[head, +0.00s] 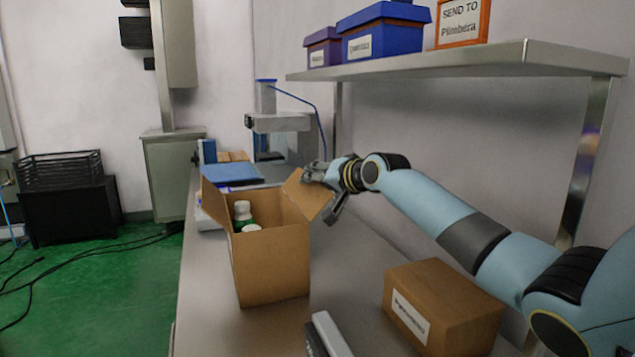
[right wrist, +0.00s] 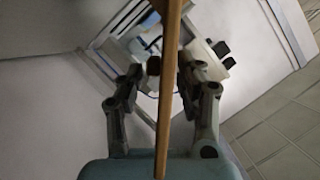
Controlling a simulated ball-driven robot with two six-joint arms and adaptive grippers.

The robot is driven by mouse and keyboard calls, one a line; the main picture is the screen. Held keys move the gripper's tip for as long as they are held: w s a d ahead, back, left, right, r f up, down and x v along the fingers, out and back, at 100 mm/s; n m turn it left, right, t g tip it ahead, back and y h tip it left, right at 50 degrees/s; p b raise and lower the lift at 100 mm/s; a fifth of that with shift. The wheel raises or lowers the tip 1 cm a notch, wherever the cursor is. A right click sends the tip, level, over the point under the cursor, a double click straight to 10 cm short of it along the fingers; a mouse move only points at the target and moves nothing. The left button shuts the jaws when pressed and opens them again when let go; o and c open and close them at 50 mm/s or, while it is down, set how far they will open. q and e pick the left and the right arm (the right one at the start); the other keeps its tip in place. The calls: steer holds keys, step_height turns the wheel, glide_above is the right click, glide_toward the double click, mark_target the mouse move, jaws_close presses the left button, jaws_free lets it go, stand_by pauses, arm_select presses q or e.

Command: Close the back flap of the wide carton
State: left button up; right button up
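The open brown carton (head: 270,265) stands upright on the bench in the head view, with white-capped bottles (head: 243,212) inside. One flap (head: 216,200) stands up on its left. Another flap (head: 308,196) sticks up and outward on its right. My right gripper (head: 326,193) is at this right flap, fingers apart, one on each side of its edge. In the right wrist view, a thin brown board edge (right wrist: 170,80) passes between the two fingers (right wrist: 169,68). I cannot tell whether they touch it. My left gripper is not in view.
A closed brown box (head: 440,305) with a label lies at the front right. A grey device (head: 328,335) sits at the front edge. A grey machine (head: 282,122) and blue items (head: 232,174) are behind the carton. A shelf (head: 480,62) holding boxes overhangs the right.

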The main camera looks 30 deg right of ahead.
mark_target(305, 193)
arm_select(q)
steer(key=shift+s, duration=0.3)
arm_select(e)
jaws_close()
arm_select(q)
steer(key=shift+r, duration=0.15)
arm_select(e)
steer(key=a+r+n+p, duration=0.1)
steer(key=p, duration=0.2)
steer(key=a+r+n+g+h+p, duration=0.1)
steer(key=p, duration=0.3)
steer(key=shift+w+n+h, duration=0.2)
steer(key=shift+n+h, duration=0.1)
steer(key=shift+w+a+n+p, duration=0.1)
steer(key=shift+a+n+p, duration=0.4)
steer(key=shift+p, duration=0.15)
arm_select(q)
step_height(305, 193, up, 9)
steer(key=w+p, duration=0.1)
arm_select(e)
steer(key=shift+w+a+n+h, duration=0.1)
steer(key=shift+a+n+h, duration=0.35)
steer(key=shift+n+h, duration=0.2)
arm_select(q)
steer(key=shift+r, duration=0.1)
